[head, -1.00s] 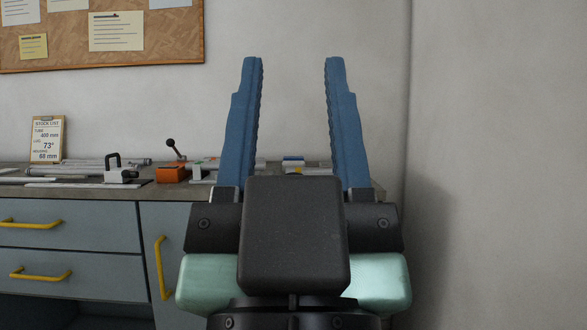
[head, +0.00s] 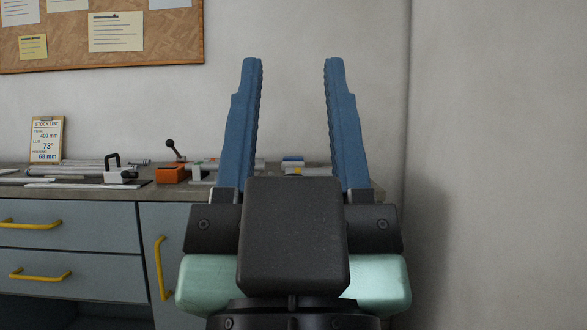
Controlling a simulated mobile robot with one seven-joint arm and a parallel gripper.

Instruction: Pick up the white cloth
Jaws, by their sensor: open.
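My gripper (head: 293,120) stands large in the middle of the head view, its two blue fingers pointing up and spread wide apart. I cannot make out a white cloth in this view. My gripper's dark body hides part of the bench top's right end.
A bench (head: 100,190) with drawers and yellow handles stands behind on the left. On it are grey tubes (head: 75,171), a clamp with a black handle (head: 118,170), an orange tool (head: 172,173), a small blue-and-white item (head: 293,162) and a stock list sign (head: 46,140).

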